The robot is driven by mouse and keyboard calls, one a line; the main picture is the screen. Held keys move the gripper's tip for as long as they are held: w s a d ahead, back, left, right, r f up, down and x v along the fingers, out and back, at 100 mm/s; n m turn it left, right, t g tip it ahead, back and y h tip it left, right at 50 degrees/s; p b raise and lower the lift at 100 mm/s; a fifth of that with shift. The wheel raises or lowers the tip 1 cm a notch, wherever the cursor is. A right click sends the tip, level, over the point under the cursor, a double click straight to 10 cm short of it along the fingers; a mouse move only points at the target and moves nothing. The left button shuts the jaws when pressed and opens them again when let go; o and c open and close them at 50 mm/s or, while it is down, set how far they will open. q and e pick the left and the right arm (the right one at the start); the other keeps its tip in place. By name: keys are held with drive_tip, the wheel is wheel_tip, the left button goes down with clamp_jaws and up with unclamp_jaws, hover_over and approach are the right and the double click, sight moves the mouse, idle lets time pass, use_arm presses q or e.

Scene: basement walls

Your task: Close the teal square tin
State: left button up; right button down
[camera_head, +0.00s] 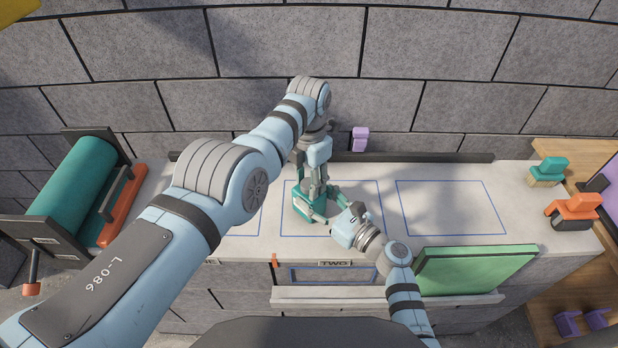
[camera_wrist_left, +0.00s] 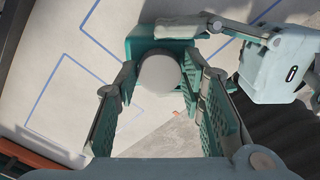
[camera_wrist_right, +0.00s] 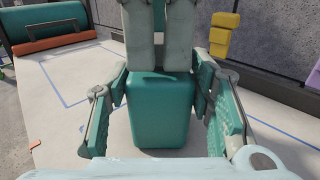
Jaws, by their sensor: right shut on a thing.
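The teal square tin (camera_head: 304,212) stands upright on the grey worktop; its front wall fills the middle of the right wrist view (camera_wrist_right: 160,115). A pale round knob (camera_wrist_left: 159,73) shows over its teal top in the left wrist view. My left gripper (camera_head: 314,190) points down over the tin, open, with its fingers on either side of the knob. My right gripper (camera_head: 326,214) comes in from the right and is shut on the tin's body, one finger on each side. The fingers partly hide the tin's top, and I cannot tell whether a lid sits flush.
Blue outlined rectangles (camera_head: 450,207) mark the worktop; the right one is empty. A teal roller (camera_head: 75,185) stands left. A lilac block (camera_head: 360,139) is by the back wall. Teal (camera_head: 549,170) and orange (camera_head: 573,208) pieces lie right. A green panel (camera_head: 475,270) is at the front.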

use_arm(q)
clamp_jaws()
drive_tip(key=m, duration=0.3)
drive_tip(key=shift+m, duration=0.3)
drive_tip(key=m, duration=0.6)
drive_tip(key=o, duration=0.5)
unclamp_jaws()
drive_tip(key=shift+o, duration=0.2)
